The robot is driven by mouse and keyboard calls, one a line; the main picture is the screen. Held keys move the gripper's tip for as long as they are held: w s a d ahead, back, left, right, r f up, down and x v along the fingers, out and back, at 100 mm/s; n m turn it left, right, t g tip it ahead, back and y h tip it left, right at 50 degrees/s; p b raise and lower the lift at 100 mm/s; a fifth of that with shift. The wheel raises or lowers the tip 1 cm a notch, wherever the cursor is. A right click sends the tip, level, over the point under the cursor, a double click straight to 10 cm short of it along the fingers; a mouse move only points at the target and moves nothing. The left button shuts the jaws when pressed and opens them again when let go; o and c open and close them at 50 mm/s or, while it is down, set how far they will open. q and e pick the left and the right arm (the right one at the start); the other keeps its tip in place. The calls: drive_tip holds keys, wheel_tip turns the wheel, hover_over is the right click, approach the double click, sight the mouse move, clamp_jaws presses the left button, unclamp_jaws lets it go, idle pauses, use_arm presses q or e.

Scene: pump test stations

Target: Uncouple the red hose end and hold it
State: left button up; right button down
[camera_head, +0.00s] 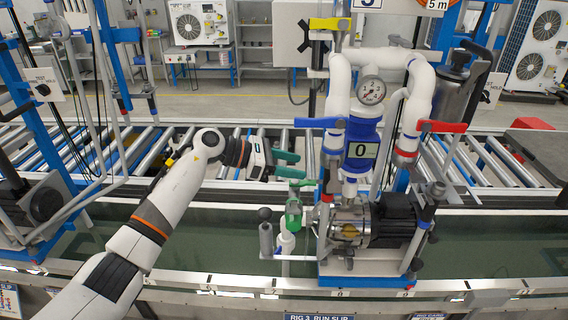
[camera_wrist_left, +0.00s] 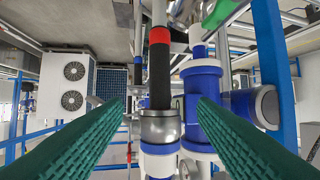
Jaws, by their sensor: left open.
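In the left wrist view a black sleeve with a red band (camera_wrist_left: 160,37), which looks like the red hose end, stands upright above a silver collar (camera_wrist_left: 160,127). It shows in the gap between my green fingers, beyond their tips, with no contact visible. My left gripper (camera_head: 297,165) is open and empty, pointing right at the pump rig; its fingers also show in the left wrist view (camera_wrist_left: 160,105). In the head view I cannot clearly pick out the hose end among the pipes. My right gripper is not in view.
A blue meter (camera_head: 362,150) reading 0, a gauge (camera_head: 371,90) and white pipes stand right of the gripper. A red lever (camera_head: 443,126) is at the right. A green valve (camera_head: 293,212) sits below the fingers. The pump (camera_head: 395,220) is low on the rig. Rollers (camera_head: 480,160) run behind.

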use_arm(q)
drive_tip(key=x, duration=1)
drive_tip(key=shift+w+d, duration=0.1)
drive_tip(key=shift+d, duration=0.1)
drive_tip(key=shift+c, duration=0.5)
